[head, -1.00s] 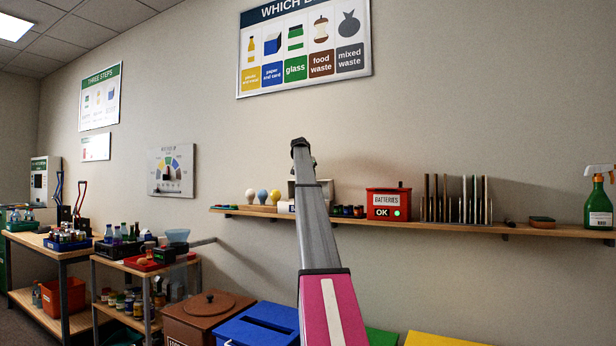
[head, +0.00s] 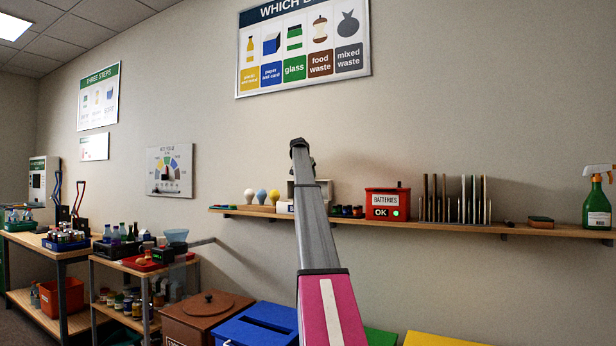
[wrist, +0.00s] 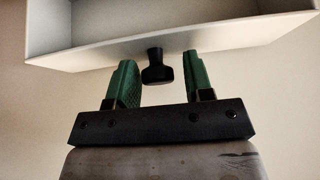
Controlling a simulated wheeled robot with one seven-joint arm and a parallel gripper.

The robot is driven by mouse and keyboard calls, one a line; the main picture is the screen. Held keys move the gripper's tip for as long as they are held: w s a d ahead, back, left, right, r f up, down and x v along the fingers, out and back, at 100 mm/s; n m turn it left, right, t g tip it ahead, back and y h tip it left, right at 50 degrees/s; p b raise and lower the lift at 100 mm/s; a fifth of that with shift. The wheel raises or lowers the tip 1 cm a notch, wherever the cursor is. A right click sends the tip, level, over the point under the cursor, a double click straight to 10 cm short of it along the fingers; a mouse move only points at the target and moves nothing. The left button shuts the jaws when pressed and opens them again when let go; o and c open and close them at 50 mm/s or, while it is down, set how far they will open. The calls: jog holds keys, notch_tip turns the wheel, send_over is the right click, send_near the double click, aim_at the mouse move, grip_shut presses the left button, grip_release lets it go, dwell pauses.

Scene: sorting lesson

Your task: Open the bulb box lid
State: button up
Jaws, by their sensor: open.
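The pale bulb box (head: 291,189) stands on the wall shelf, mostly hidden behind my arm in the head view. In the wrist view the box (wrist: 95,58) spans the top, with part of its grey inside showing. A black knob (wrist: 157,74) sticks out from its near edge. My gripper (wrist: 158,57) is open, its two green fingers on either side of the knob. Gaps show between the knob and both fingers. In the head view the fingers are hidden at the far end of my arm. I cannot tell how the lid stands.
Several bulbs (head: 262,196) stand on the shelf (head: 450,228) left of the box. A red batteries box (head: 388,204), a rack of upright slats and a green spray bottle (head: 597,208) stand to the right. Bins, including a blue one (head: 258,328), stand below.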

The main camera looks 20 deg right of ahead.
jog(key=v, duration=1)
jog(key=shift+a+r, duration=0.2)
jog(key=shift+r, duration=0.1)
jog(key=shift+s, duration=0.15)
jog(key=shift+a, duration=0.1)
